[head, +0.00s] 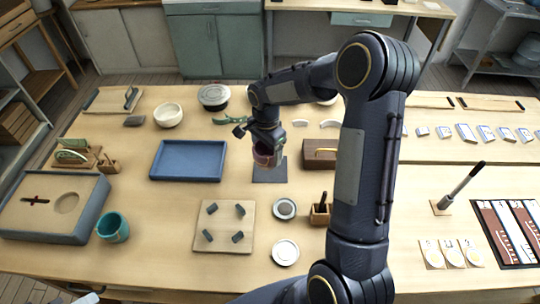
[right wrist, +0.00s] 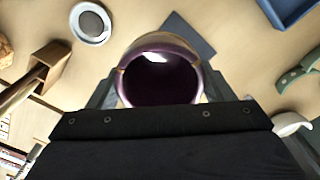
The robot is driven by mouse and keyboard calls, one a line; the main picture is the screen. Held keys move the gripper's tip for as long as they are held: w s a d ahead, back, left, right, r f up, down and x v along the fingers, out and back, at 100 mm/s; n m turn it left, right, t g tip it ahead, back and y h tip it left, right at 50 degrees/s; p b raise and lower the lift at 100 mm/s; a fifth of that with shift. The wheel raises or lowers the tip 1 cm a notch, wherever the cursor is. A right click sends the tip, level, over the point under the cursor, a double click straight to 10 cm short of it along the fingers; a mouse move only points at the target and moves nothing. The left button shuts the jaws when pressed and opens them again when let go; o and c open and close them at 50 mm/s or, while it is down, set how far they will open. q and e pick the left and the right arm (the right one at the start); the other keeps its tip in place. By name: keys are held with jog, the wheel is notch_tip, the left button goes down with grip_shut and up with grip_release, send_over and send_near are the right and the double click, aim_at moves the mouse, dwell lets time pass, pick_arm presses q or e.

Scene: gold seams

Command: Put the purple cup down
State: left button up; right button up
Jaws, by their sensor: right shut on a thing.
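The purple cup (head: 265,158) has a dark glossy inside, and gold seam marks show on its rim in the right wrist view (right wrist: 160,82). My right gripper (head: 264,146) is shut on it, with one finger on each side of the cup in the right wrist view (right wrist: 160,92). The cup is in front of the far part of a small dark grey mat (head: 270,175); the mat also shows beyond the cup in the right wrist view (right wrist: 190,35). I cannot tell whether the cup touches the mat or hangs just above it. My left gripper is not seen.
A blue tray (head: 188,160) lies left of the cup and a wooden box (head: 318,157) stands close on the right. A board with several dark blocks (head: 222,240) and small round dishes (head: 285,208) lie nearer. A teal cup (head: 113,228) stands at the front left.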

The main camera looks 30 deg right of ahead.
aim_at(270, 150)
jog(key=w+d+f, duration=0.1)
jog(key=f, duration=0.1)
jog(key=w+d+f+b, duration=0.1)
jog(key=f, duration=0.1)
jog(key=w+d+f+b, duration=0.1)
jog(key=shift+w+d+f, duration=0.15)
jog(key=shift+w+f, duration=0.15)
jog(key=shift+f, duration=0.1)
notch_tip(270, 150, down, 4)
jog(key=shift+w+d+r+b, duration=0.15)
jog(key=shift+r+b, duration=0.1)
jog(key=shift+b, duration=0.7)
jog(key=shift+r, duration=0.1)
jog(key=o, duration=0.9)
jog(key=shift+o, duration=0.2)
